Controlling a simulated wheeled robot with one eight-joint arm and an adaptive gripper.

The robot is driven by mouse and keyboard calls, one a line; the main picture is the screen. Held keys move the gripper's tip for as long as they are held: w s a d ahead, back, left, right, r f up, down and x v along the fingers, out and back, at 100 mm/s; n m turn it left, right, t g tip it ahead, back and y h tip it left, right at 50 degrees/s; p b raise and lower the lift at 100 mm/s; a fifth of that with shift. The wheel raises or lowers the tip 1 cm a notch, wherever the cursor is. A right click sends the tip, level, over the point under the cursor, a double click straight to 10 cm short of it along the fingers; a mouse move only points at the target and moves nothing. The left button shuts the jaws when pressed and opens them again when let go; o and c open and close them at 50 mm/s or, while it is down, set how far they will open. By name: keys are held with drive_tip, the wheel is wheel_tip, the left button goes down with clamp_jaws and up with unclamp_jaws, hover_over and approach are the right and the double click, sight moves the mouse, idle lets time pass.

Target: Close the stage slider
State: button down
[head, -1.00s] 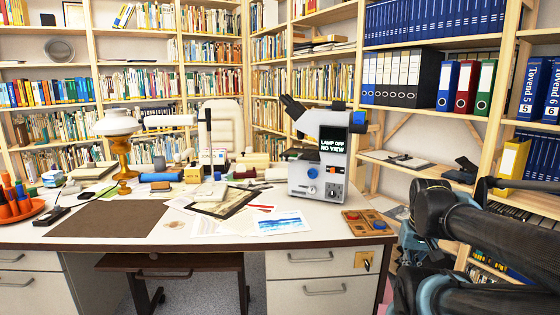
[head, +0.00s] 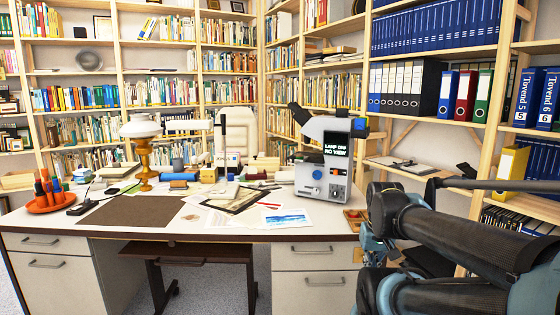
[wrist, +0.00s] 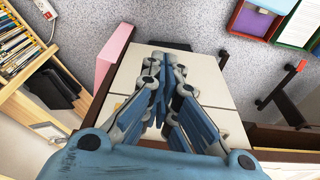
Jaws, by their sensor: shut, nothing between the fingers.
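The microscope (head: 325,165) stands upright at the right end of the desk. It has a grey body, an angled eyepiece tube and a black display (head: 337,152) reading "LAMP OFF NO VIEW". Blue and orange controls (head: 326,181) are on its front. I cannot make out the stage slider or its position at this size. My gripper (wrist: 168,100) shows in the wrist view, shut and empty, in front of white drawer-like panels (wrist: 215,85). In the head view my arm comes in from the right, in front of the desk's right end; the gripper is not discernible there.
A wooden board with coloured parts (head: 354,215) lies at the desk's (head: 150,227) right edge, partly covered by my arm. Prints (head: 287,217) lie before the microscope. A lamp (head: 143,150) stands further left. Shelves with binders (head: 480,95) rise behind my arm.

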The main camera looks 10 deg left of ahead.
drive_tip(key=shift+a, duration=0.1)
drive_tip(key=w+a+r+n+t+h, duration=0.1)
drive_tip(key=w+a+r+n, duration=0.3)
drive_tip(key=w+r+n, duration=0.5)
drive_tip(key=w+a+r+n+t+h, duration=0.1)
drive_tip(key=w+a+r+n, duration=0.3)
drive_tip(key=w+r+n, duration=0.55)
drive_tip(key=w+a+r+n+t, duration=0.1)
drive_tip(key=w+a+r+n, duration=0.35)
drive_tip(key=a, duration=0.25)
drive_tip(key=w+a+r+n+t, duration=0.1)
drive_tip(key=w+a+r+n, duration=0.25)
drive_tip(key=a+n, duration=0.2)
drive_tip(key=w+a+r+n+t, duration=0.25)
drive_tip(key=a+r+n, duration=0.2)
drive_tip(key=a, duration=0.25)
drive_tip(key=w+r+x, duration=0.1)
drive_tip(key=x, duration=1.2)
drive_tip(key=shift+w+a+g, duration=0.15)
drive_tip(key=shift+w+g, duration=0.15)
drive_tip(key=shift+g, duration=0.15)
drive_tip(key=shift+f, duration=0.1)
